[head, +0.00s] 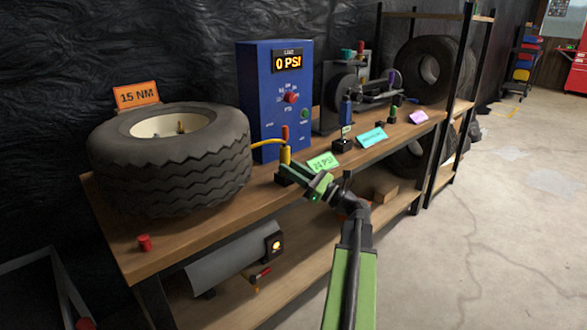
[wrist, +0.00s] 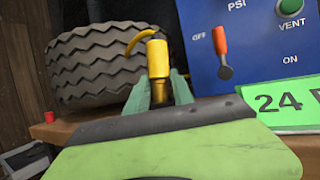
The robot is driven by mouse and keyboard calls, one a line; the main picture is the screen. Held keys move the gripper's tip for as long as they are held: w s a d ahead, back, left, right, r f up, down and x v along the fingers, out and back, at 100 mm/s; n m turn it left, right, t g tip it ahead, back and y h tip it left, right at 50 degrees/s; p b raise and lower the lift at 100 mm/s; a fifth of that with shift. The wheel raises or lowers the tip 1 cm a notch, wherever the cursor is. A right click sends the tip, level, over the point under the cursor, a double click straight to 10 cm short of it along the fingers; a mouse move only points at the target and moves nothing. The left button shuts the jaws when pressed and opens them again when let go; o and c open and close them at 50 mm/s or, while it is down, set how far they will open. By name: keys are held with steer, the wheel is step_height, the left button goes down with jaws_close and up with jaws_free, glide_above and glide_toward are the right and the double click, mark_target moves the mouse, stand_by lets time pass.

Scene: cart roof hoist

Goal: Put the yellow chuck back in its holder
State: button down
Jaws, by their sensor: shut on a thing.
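The yellow chuck (head: 285,155) stands upright at the front of the workbench, before the blue inflator box. A yellow hose (head: 264,143) runs from it to the left. My gripper (head: 288,168) is shut on the chuck. In the wrist view the chuck (wrist: 157,57) shows upright between the green fingers of my gripper (wrist: 160,90). A small dark block (head: 281,180), which looks like the holder, sits right below the chuck on the bench. The chuck's lower end is hidden by my gripper, so I cannot tell whether it is seated in the block.
A big tyre (head: 172,160) lies left of the chuck. The blue box (head: 265,95) reads 0 PSI and has a red lever (wrist: 222,55). A green 24 PSI card (head: 323,163) is close by my gripper. A red cap (head: 144,242) sits near the bench's front edge.

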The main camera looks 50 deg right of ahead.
steer(key=shift+f, duration=0.25)
steer(key=c, duration=1.1)
jaws_free()
steer(key=shift+c, duration=0.2)
steer(key=shift+r, duration=0.1)
steer(key=shift+r, duration=0.1)
steer(key=b+v, duration=0.1)
steer(key=v, duration=0.3)
steer(key=b+v, duration=0.1)
steer(key=v, duration=0.3)
steer(key=b+v, duration=0.2)
steer(key=v, duration=0.1)
steer(key=shift+s+r, duration=0.1)
steer(key=shift+s, duration=0.35)
